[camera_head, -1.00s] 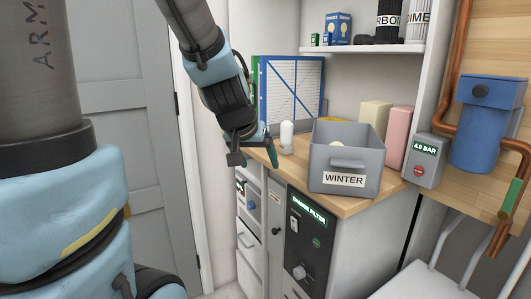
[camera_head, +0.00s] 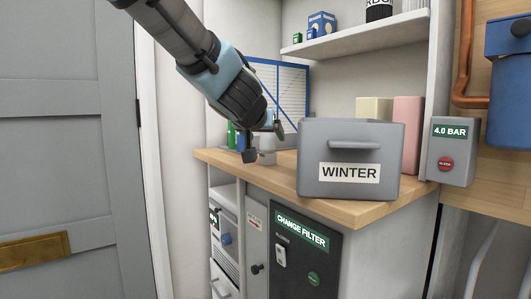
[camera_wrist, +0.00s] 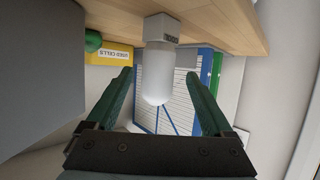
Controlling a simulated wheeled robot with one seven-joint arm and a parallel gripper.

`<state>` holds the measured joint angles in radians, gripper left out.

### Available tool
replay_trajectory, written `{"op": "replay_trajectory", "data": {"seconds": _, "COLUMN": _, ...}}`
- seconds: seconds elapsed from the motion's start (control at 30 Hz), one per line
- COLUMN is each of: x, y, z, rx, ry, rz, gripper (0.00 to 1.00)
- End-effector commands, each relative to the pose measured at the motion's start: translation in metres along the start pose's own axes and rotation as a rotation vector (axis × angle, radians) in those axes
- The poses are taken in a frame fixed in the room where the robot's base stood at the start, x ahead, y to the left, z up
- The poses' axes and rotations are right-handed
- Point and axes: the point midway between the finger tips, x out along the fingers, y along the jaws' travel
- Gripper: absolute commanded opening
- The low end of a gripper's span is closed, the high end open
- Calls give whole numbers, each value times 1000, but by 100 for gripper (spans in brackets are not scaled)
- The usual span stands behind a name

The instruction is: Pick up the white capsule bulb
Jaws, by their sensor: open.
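The white capsule bulb (camera_wrist: 157,75) stands on a small grey base (camera_wrist: 161,29) on the wooden counter. In the wrist view it lies between the two green fingers of my gripper (camera_wrist: 160,76), with a gap on each side. My gripper is open and empty. In the head view my gripper (camera_head: 264,143) is at the bulb's place near the counter's left part, beside the grey base (camera_head: 266,158). There the fingers largely hide the bulb.
A grey WINTER bin (camera_head: 350,186) stands right of the gripper on the wooden counter (camera_head: 250,181). A blue-framed pleated filter (camera_head: 290,85) stands behind. A yellow labelled box (camera_wrist: 110,54) and a green round thing (camera_wrist: 93,40) show in the wrist view.

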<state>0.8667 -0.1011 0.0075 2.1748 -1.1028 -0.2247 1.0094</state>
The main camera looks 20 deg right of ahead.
Motion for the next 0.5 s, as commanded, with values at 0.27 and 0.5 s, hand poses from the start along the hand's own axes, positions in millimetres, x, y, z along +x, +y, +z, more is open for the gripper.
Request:
{"op": "replay_trajectory", "data": {"seconds": 0.27, "x": 26, "y": 1, "z": 7, "rx": 0, "ry": -2, "rz": 1, "gripper": 86}}
{"op": "replay_trajectory", "data": {"seconds": 0.5, "x": 57, "y": 2, "z": 6, "rx": 0, "ry": 0, "rz": 0, "gripper": 86}}
